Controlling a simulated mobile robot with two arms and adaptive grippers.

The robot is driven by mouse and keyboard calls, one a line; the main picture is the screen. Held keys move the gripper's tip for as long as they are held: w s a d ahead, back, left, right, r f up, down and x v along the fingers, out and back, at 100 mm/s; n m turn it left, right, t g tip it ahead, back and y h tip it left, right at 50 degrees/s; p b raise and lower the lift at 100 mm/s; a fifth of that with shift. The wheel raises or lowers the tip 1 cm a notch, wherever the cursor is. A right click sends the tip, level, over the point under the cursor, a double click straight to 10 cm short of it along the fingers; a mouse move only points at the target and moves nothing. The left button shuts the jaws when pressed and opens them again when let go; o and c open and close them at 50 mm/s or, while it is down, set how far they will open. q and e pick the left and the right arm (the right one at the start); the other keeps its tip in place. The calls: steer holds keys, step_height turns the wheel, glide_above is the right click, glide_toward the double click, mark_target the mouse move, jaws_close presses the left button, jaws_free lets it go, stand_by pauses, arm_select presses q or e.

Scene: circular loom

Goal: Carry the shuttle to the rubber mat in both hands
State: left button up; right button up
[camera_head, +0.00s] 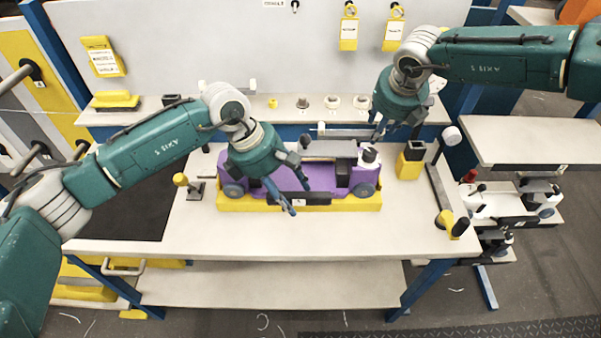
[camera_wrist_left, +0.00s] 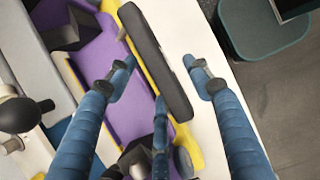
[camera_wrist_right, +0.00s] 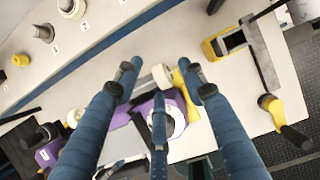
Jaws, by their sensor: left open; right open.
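The purple shuttle (camera_head: 313,177) with grey wheels sits lengthwise in a yellow cradle (camera_head: 330,205) on the workbench. My left gripper (camera_head: 293,190) is open above the shuttle's front side. In the left wrist view a dark bar on the shuttle (camera_wrist_left: 155,60) lies between its spread fingers, and I cannot tell whether they touch. My right gripper (camera_head: 385,131) is open above and behind the shuttle's right end. In the right wrist view that end (camera_wrist_right: 176,112) shows below the fingers, partly hidden. A black mat (camera_head: 130,212), apparently the rubber mat, lies on the bench's left part.
A yellow block (camera_head: 410,165) with a dark top stands right of the shuttle. A lever with a yellow-black handle (camera_head: 452,224) is at the right edge. A small yellow-knobbed stand (camera_head: 186,185) is between mat and shuttle. A back shelf (camera_head: 270,108) carries small parts.

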arm_select(q)
steer(key=c, duration=0.7)
arm_select(e)
steer(key=c, duration=0.7)
arm_select(q)
jaws_close()
arm_select(e)
jaws_close()
steer(key=shift+w, duration=0.1)
steer(key=shift+d+r, duration=0.1)
steer(key=shift+r, duration=0.1)
